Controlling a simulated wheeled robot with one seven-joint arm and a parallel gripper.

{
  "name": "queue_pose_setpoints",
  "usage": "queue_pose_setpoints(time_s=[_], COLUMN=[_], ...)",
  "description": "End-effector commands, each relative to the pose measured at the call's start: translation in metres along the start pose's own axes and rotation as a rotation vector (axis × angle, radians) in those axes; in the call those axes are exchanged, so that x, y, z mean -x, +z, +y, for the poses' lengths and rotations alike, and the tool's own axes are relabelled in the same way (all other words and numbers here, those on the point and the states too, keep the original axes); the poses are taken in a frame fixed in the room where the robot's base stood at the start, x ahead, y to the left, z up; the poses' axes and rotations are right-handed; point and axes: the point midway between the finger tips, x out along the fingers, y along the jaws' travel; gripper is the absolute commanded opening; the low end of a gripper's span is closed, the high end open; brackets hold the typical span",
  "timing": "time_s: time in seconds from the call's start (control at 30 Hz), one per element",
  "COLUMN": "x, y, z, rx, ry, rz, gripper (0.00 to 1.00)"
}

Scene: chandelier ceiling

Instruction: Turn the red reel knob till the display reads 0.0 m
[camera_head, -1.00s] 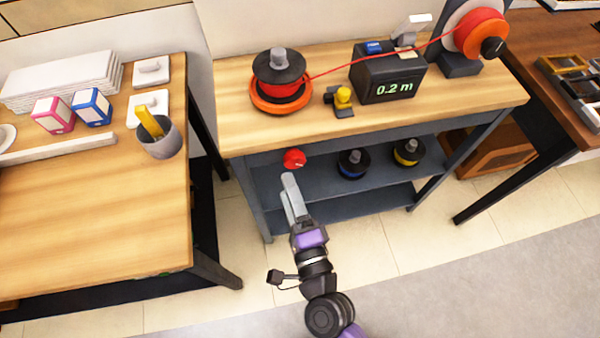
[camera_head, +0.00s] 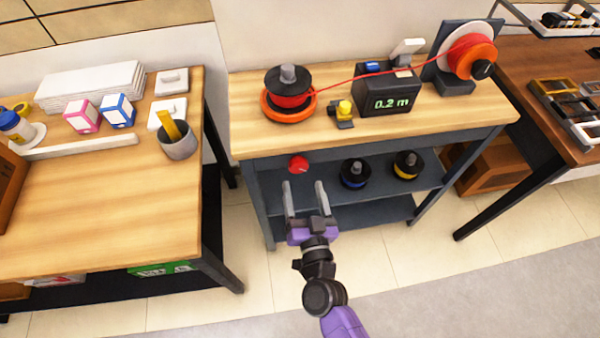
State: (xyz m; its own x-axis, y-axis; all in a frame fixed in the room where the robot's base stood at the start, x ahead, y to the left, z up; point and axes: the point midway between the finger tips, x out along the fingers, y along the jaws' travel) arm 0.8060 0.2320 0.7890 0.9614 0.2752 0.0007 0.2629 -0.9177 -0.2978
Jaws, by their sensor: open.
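A red knob (camera_head: 298,165) shows just below the front edge of the workbench (camera_head: 255,143), left of centre. The black display box (camera_head: 388,92) on the bench top reads 0.2 m in green. A red line (camera_head: 343,82) runs from a spool (camera_head: 290,92) at the left, past the box, to an orange-red reel (camera_head: 470,57) with a black hub at the right. My gripper (camera_head: 303,189) is open and empty. Its two grey fingers point toward the bench, with the tips just below the red knob in the picture, apart from it.
A blue-banded spool (camera_head: 355,174) and a yellow-banded spool (camera_head: 407,165) stand on the shelf below. A wooden table (camera_head: 90,200) stands left and a darker table (camera_head: 540,95) right. The floor in front is clear.

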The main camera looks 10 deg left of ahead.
Motion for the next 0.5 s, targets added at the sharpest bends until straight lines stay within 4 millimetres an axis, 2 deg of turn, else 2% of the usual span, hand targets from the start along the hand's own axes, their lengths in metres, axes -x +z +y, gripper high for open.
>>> queue_pose_setpoints(time_s=[0.2,0.33,0.5], x=[-0.035,-0.048,-0.055], y=[0.001,0.001,0.0], z=[0.0,0.0,-0.001], rx=[-0.003,-0.002,-0.002], ry=[-0.001,-0.001,-0.001], rz=[0.002,0.0,0.0], gripper=[0.67,0.67,0.67])
